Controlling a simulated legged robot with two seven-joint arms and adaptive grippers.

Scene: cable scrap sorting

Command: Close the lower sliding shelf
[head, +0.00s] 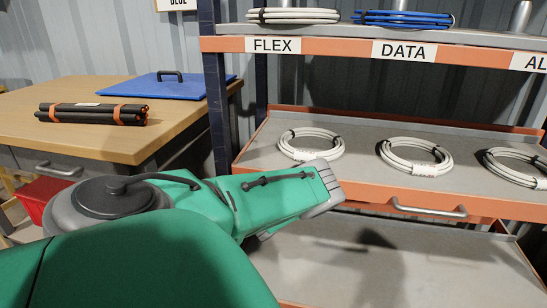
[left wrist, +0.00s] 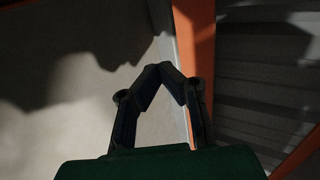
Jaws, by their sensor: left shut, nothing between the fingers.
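The lower sliding shelf (head: 455,270) is a bare grey tray at the bottom of the rack in the head view. The left wrist view shows a grey surface (left wrist: 75,75) with an orange edge (left wrist: 203,40), probably this shelf. My left gripper (left wrist: 167,70) is shut and empty, with its fingertips appearing over the surface near that edge; contact cannot be told. In the head view my left arm reaches right in front of the rack, and its fingers are hidden. My right gripper is not in view.
Above is an orange-edged middle shelf (head: 365,187) with white cable coils (head: 310,145) and a metal handle (head: 428,209). The top shelf (head: 320,43) holds white and blue coils. Left stands a wooden table (head: 70,95) with black cables (head: 92,114) and a blue board (head: 190,88).

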